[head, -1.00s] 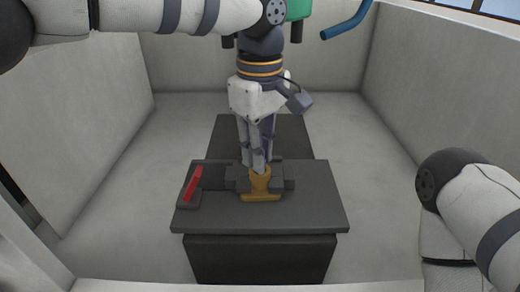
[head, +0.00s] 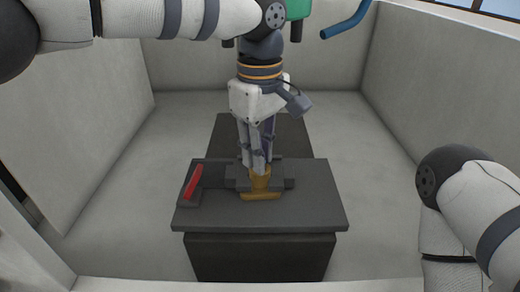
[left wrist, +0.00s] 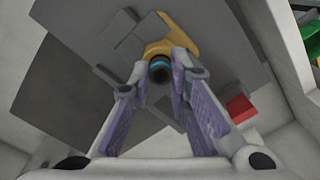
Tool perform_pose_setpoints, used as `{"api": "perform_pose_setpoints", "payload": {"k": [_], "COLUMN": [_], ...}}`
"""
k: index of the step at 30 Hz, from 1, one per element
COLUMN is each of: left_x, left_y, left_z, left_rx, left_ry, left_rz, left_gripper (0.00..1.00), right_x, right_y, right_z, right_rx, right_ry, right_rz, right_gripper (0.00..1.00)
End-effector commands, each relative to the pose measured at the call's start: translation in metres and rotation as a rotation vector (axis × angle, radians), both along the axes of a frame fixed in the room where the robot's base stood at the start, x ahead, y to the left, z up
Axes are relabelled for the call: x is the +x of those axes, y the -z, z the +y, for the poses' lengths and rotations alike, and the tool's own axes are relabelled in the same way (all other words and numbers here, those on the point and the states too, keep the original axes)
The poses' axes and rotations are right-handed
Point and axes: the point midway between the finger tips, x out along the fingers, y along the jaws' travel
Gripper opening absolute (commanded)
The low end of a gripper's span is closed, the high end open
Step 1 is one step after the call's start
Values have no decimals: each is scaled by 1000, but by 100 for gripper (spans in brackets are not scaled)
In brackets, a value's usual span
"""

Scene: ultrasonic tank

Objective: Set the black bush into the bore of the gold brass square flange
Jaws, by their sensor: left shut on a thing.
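The gold brass square flange (head: 262,194) is held in a dark grey fixture on the dark block, and my left gripper's fingers hide part of it. In the left wrist view the flange (left wrist: 172,36) lies just beyond the fingertips. My left gripper (head: 256,172) points down at the flange and is shut on the black bush (left wrist: 160,72), which shows as a dark round end with a teal ring between the fingertips. The bush is at or just over the flange; I cannot tell whether it is inside the bore. My right gripper is out of view.
The grey fixture (head: 289,184) sits on a dark block (head: 318,212) in a pale walled tank (head: 352,140). A red handle (head: 193,182) stands left of the fixture. A blue bent pipe (head: 347,22) hangs at the top right. The tank floor around the block is clear.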

Motion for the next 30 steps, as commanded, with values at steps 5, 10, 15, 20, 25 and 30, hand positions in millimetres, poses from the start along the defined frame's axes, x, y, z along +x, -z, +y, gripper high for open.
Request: {"api": "perform_pose_setpoints", "payload": {"k": [5,10,15,20,25,30], "left_x": [0,0,0,0,0,0], "left_y": [0,0,2,4,4,4], "left_z": [0,0,0,0,0,0], "left_rx": [-1,0,-1,-1,0,0], "left_ry": [0,0,0,1,0,0], "left_rz": [-1,0,1,-1,0,0], "left_gripper": [0,0,0,0,0,35], "right_x": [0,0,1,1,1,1], "right_y": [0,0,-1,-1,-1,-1], "right_z": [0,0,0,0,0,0], "right_rx": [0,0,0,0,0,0], "right_ry": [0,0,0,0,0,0], "right_rz": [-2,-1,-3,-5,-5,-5], "right_gripper": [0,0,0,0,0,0]}}
